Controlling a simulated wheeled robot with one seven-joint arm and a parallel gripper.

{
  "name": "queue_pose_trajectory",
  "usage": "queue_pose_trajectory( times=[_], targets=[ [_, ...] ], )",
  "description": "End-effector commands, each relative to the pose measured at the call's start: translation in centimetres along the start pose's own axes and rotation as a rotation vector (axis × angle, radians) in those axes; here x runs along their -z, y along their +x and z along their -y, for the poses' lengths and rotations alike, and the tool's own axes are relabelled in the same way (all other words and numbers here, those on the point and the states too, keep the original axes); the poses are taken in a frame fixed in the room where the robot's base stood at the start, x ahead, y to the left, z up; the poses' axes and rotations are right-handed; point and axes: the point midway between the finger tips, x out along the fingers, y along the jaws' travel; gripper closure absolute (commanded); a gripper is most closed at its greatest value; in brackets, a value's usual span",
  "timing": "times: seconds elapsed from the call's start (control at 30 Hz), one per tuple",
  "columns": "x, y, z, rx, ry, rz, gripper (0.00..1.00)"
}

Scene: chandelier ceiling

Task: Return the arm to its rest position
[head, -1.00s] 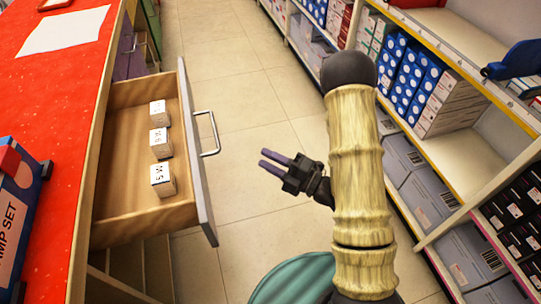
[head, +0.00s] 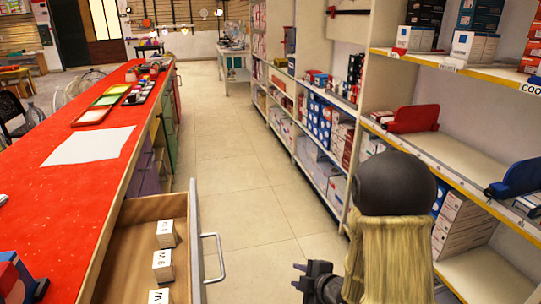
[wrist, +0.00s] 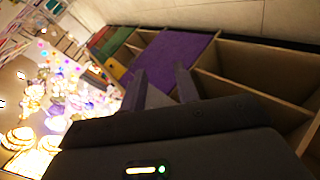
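My arm rises at the bottom right of the head view, with a dark round joint and a pale ribbed link.
The red counter (head: 60,205) runs along the left, with a white sheet (head: 88,146) and trays (head: 100,105) on it. Stocked shelves (head: 455,160) line the right. The drawer's handle (head: 212,257) juts into the aisle. The tiled floor (head: 225,165) between is clear.

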Motion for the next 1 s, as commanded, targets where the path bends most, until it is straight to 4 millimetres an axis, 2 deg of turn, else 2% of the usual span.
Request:
queue_pose_trajectory(
  times=[0.2,0.43,0.7,0.97,1.0],
  targets=[
    [-2.8,-3.2,-0.9,0.051,0.332,0.273,0.68],
    [-4.0,-8.1,-0.2,0.065,0.749,0.532,0.68],
    [-2.6,-13.3,2.0,0.072,1.187,0.751,0.68],
    [-0.2,-16.8,3.9,0.087,1.483,0.883,0.68],
    [0.2,-17.4,3.6,0.089,1.507,0.895,0.68]
  ],
)
